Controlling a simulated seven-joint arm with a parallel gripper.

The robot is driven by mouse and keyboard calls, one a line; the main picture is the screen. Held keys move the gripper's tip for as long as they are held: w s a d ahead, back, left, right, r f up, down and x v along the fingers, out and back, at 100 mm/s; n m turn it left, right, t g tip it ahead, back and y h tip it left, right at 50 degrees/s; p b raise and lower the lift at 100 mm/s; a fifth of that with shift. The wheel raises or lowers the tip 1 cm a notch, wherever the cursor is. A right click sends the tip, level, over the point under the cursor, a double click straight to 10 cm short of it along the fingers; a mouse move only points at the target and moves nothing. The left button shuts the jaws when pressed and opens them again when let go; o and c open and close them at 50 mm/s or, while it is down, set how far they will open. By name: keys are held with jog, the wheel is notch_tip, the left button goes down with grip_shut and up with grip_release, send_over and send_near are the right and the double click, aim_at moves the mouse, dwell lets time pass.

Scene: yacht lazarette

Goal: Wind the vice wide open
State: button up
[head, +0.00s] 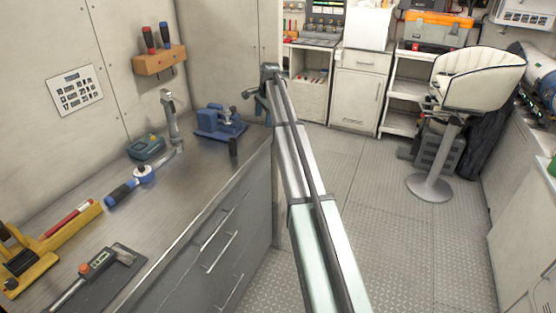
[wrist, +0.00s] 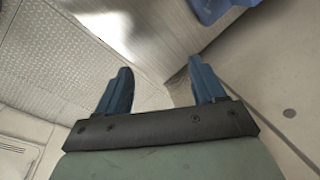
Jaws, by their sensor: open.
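The blue vice (head: 215,122) stands on the grey metal workbench, near its far right corner. A small grey screw end shows at its right side; I cannot tell how far apart its jaws are. A piece of the blue vice also shows at the top edge of the wrist view (wrist: 212,8). My gripper (head: 256,98) is above and to the right of the vice, by the bench's right edge, and touches nothing. In the wrist view my gripper (wrist: 161,88) has its two blue fingers apart with nothing between them.
A grey clamp-like stand (head: 172,120), a teal box (head: 146,148) and a blue-handled tool (head: 128,187) are to the left. A wooden rack (head: 160,61) holds screwdrivers on the wall.

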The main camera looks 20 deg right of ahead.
jog(key=s+d+f+n+t, duration=0.1)
jog(key=s+d+f+n, duration=0.1)
jog(key=s+f, duration=0.9)
jog(key=shift+f, duration=1.75)
jog(key=shift+s+r, duration=0.1)
notch_tip(320, 180, up, 30)
jog(key=m+g, duration=0.1)
jog(key=g, duration=0.3)
send_over(232, 107)
jog(key=shift+h, duration=0.4)
notch_tip(232, 107, down, 14)
jog(key=shift+d+r, duration=0.1)
